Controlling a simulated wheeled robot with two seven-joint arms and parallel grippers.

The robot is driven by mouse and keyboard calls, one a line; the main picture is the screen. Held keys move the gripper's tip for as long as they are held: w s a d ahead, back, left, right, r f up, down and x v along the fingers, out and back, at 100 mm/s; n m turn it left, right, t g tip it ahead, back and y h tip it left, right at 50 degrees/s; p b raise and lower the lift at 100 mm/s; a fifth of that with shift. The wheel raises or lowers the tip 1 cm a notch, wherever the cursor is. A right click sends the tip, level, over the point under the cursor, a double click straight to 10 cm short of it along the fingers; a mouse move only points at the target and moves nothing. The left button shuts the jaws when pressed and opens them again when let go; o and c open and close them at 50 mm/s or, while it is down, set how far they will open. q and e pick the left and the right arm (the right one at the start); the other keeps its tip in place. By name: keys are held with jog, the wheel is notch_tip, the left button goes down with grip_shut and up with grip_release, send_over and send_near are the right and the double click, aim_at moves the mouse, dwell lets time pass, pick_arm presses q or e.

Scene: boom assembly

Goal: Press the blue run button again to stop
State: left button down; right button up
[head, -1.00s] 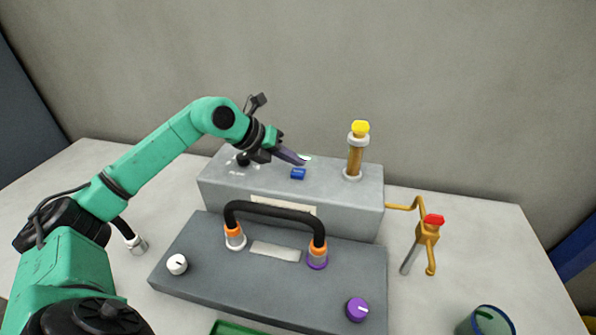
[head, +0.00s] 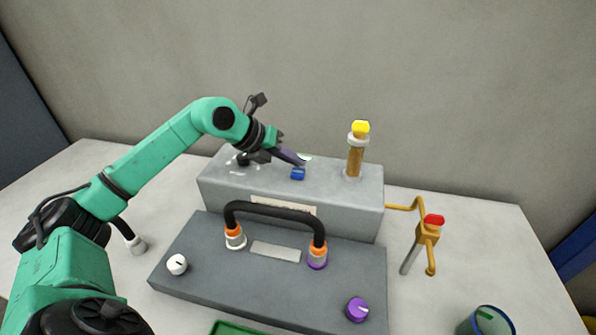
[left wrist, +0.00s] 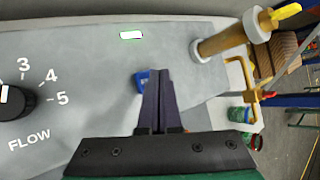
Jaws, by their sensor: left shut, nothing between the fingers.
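The blue run button (head: 298,174) is on the top face of the grey box (head: 300,212). It also shows in the left wrist view (left wrist: 142,79), partly hidden behind my fingers. My left gripper (head: 302,160) is shut and empty. Its fingertips are right above or beside the button in the head view. In the left wrist view the closed fingers (left wrist: 158,75) overlap the button's right part. I cannot tell whether they touch it. My right gripper is not in view.
A column with a yellow cap (head: 360,130) stands right of the button. A FLOW dial (left wrist: 14,98) is on the box's left. A black hose loop (head: 275,208) arches over the front panel (head: 210,268). An orange pipe with a red valve (head: 432,222) is at right.

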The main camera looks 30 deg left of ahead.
aim_at(294, 174)
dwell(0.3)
pick_arm(q)
jog(key=shift+f+b, duration=0.35)
jog(key=shift+f, duration=0.05)
jog(key=shift+f+b, duration=0.5)
jog(key=shift+f, duration=0.1)
dwell(0.4)
jog(key=shift+r, duration=0.1)
jog(key=shift+r+p, duration=0.85)
jog(key=shift+r, duration=0.05)
jog(key=shift+r, duration=0.1)
notch_tip(294, 174, up, 5)
jog(key=p, duration=0.4)
dwell(0.6)
